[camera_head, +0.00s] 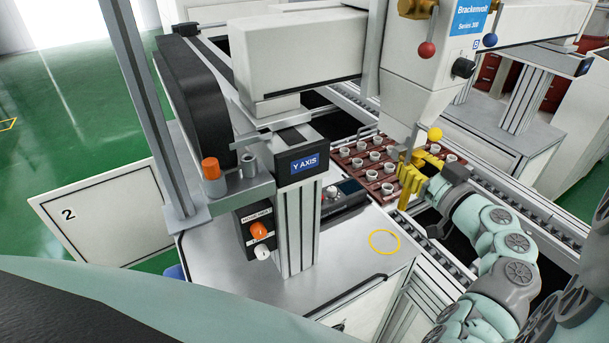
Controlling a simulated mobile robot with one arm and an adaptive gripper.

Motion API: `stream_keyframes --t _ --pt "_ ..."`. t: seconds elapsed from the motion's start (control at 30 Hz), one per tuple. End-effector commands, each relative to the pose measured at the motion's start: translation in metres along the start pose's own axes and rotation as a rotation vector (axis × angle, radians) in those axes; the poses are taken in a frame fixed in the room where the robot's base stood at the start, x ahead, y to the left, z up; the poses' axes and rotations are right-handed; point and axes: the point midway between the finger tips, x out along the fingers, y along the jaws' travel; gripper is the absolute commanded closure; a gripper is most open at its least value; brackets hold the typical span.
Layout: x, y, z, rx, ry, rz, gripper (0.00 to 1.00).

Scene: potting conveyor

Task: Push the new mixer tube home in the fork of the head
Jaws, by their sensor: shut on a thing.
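The white head (424,75) with the blue Brackenvolt label hangs over the conveyor and narrows to a point at its lower end. A thin pale tube (412,139), which looks like the mixer tube, stands roughly upright just below it. My gripper (410,172), with yellow fingers, is right under the head and is shut on the tube. The fingers hide most of the tube's lower part. The fork is too small to make out, so I cannot tell how far the tube sits in it. A yellow ball knob (434,134) is close above the gripper.
A dark red tray (345,154) with several white cups lies on the conveyor behind the gripper. A red ball knob (426,50) and a blue one (490,40) are on the head. The Y AXIS column (300,225) stands to the left. The grey bench top (345,260) has free room.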

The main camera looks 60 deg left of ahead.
Motion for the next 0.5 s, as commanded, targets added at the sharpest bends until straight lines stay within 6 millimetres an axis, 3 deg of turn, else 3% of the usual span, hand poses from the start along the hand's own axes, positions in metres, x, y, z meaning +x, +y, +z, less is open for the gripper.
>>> stream_keyframes --t 0.5 --pt "0.013 -0.002 0.001 -0.001 0.000 -0.003 1.00"
